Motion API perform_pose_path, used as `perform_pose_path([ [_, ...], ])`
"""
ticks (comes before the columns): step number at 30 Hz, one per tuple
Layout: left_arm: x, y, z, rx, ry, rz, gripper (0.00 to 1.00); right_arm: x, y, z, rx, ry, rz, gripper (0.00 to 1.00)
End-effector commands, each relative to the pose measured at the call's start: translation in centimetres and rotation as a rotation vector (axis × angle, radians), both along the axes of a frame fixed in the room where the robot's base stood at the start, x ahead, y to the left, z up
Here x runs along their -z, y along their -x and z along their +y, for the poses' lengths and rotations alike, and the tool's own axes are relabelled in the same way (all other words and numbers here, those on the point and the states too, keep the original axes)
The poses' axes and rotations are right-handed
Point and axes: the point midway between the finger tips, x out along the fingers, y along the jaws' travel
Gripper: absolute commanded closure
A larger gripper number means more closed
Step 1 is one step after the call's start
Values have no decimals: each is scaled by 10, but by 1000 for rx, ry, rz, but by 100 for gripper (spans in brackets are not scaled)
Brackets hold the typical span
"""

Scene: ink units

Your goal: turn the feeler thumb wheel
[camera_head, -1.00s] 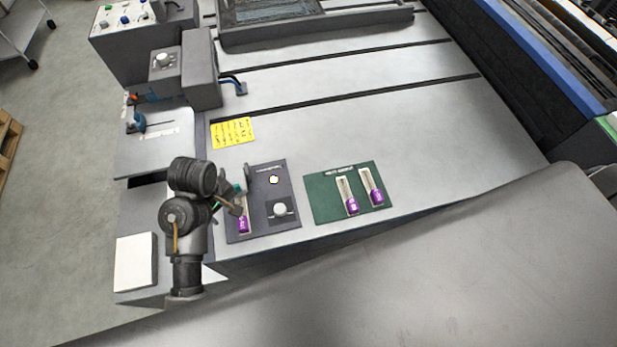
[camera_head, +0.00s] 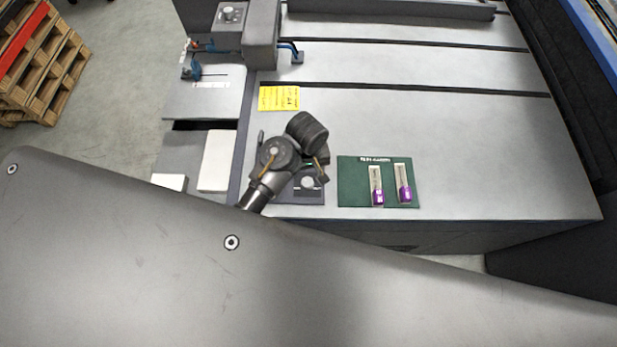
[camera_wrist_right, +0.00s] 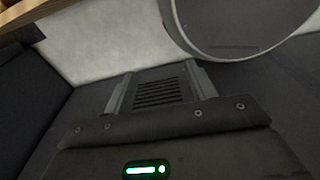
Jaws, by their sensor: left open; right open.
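I cannot single out the feeler thumb wheel. A grey post unit (camera_head: 261,36) at the upper left carries a blue fitting (camera_head: 296,55). A small blue and orange mechanism (camera_head: 192,70) sits on the light plate left of it. My left gripper (camera_head: 319,168) is open over the dark control panel (camera_head: 313,200) near the table's front edge. The arm and gripper hide much of that panel, and its pale round knob (camera_head: 307,183) shows just beside the fingers. My right gripper is not seen in the head view, and no fingers can be made out in the right wrist view.
A green panel (camera_head: 349,196) with two purple-ended pieces lies right of the gripper. A yellow label (camera_head: 279,98) lies behind it. A white block (camera_head: 216,160) stands to the left. The grey slotted table (camera_head: 450,125) is clear behind the green panel.

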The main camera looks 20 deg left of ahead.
Motion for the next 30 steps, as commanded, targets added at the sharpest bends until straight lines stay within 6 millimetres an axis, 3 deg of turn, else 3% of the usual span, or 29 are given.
perform_pose_path([
  [6, 39, 1, 1, 1, -2, 5, 43, -7, 16, -5, -1, 7, 22, 44],
  [12, 61, 0, 1, 0, -1, 2, 43, -11, 17, -8, -2, 11, 24, 44],
  [23, 68, 0, 0, 0, 0, 0, 43, -11, 11, -8, -2, 10, 16, 44],
  [30, 68, 0, 0, 0, 0, 0, 72, -11, 11, -6, -1, 8, 16, 44],
])
